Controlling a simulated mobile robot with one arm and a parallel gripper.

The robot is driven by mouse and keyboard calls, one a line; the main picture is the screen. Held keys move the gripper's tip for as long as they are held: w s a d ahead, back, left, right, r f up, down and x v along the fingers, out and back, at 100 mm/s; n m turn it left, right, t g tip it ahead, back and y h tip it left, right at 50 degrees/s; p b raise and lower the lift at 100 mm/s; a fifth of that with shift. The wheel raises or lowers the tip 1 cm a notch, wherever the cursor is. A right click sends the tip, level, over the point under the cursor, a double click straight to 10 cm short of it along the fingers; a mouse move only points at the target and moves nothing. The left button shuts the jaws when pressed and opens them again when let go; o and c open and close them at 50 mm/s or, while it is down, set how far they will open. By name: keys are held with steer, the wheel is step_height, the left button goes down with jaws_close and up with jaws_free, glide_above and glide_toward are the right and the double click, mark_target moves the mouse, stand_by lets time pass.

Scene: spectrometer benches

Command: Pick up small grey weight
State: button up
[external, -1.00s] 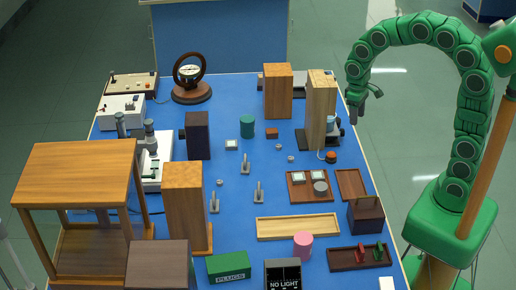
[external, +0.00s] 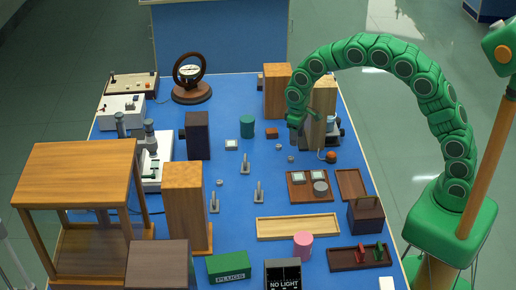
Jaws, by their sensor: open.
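Three small grey pieces that look like weights stand on the blue bench top: one (external: 278,147) just left of and below my gripper, one (external: 291,158) slightly nearer the camera, and one (external: 220,183) further left. A larger grey cylinder (external: 320,188) stands on a brown tray. My gripper (external: 296,142) is open and points down above the bench, in front of the wooden blocks. It appears empty. Its fingertips are small in the picture, and their height over the bench is hard to tell.
Tall wooden blocks (external: 276,90) stand behind my gripper. A small orange-brown object (external: 331,157) is to its right, and a brown tray (external: 298,196) with white-topped squares is nearer. A teal cylinder (external: 247,127) and upright metal stands (external: 245,165) are to the left.

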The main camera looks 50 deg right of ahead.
mark_target(292, 158)
steer(key=shift+w+a+f, duration=0.65)
steer(key=shift+w+f, duration=0.15)
steer(key=shift+f, duration=0.05)
steer(key=shift+w+a+f, duration=0.15)
steer(key=shift+w+f, duration=0.05)
steer(key=shift+f, duration=0.3)
steer(key=shift+s+d+f, duration=0.1)
steer(key=shift+d+f, duration=0.05)
steer(key=shift+f, duration=1.1)
steer(key=shift+s+d+f, duration=0.1)
steer(key=shift+d+f, duration=0.05)
steer(key=shift+f, duration=1.05)
steer(key=shift+d+f, duration=0.15)
steer(key=shift+f, duration=1.1)
jaws_close()
